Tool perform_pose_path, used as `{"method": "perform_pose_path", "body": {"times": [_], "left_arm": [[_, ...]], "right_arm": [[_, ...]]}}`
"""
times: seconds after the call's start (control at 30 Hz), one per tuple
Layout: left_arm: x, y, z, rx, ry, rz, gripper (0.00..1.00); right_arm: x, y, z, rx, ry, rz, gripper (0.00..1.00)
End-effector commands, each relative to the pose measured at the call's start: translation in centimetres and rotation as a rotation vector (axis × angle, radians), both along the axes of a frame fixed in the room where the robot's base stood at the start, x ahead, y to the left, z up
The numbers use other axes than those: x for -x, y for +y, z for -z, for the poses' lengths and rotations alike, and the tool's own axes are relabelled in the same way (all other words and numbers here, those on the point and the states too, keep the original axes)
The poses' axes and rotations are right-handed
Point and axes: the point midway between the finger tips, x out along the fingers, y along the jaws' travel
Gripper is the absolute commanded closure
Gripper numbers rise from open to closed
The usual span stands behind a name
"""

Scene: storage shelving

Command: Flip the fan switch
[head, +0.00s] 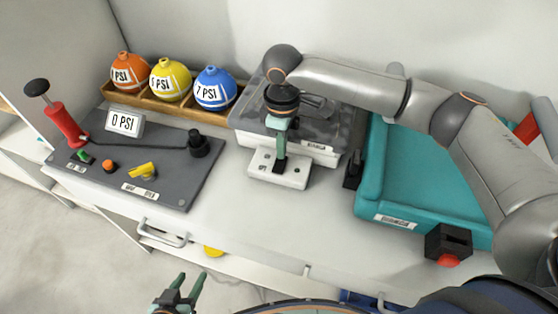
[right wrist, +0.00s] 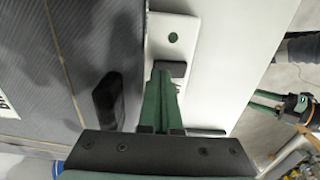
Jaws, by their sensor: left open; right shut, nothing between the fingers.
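A white switch plate (head: 294,177) lies on the white counter in front of a grey lidded box. It also shows in the right wrist view (right wrist: 185,48), with a small dark switch piece (right wrist: 171,69) on it. My right gripper (head: 280,164) points down over the plate, shut and empty. In the right wrist view its green fingertips (right wrist: 166,82) are right at the dark piece and partly cover it. I cannot tell whether they touch. My left gripper (head: 180,291) is open and empty in front of the counter, low in the head view.
The grey box (head: 330,150) stands just behind the plate, and a teal case (head: 385,212) to its right. A dark pump board (head: 115,170) with a red pump (head: 66,124) lies left. A wooden tray (head: 150,99) holds orange, yellow and blue balls.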

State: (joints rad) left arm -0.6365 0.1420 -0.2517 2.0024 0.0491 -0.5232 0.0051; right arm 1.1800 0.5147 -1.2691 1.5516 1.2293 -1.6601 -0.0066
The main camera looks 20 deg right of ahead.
Motion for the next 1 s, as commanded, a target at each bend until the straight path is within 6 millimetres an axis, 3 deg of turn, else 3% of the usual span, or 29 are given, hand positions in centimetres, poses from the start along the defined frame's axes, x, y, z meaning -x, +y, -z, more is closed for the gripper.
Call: {"method": "perform_pose_path", "body": {"times": [0.83, 1.0], "left_arm": [[-0.6, 0.0, -0.2, 0.0, -0.013, -0.001, 0.5], [-0.6, 0.0, -0.8, 0.0, -0.012, 0.0, 0.5]], "right_arm": [[0.1, 0.0, 1.3, 0.0, 0.002, 0.0, 1.0], [0.1, 0.0, 0.8, 0.0, 0.002, -0.001, 1.0]]}}
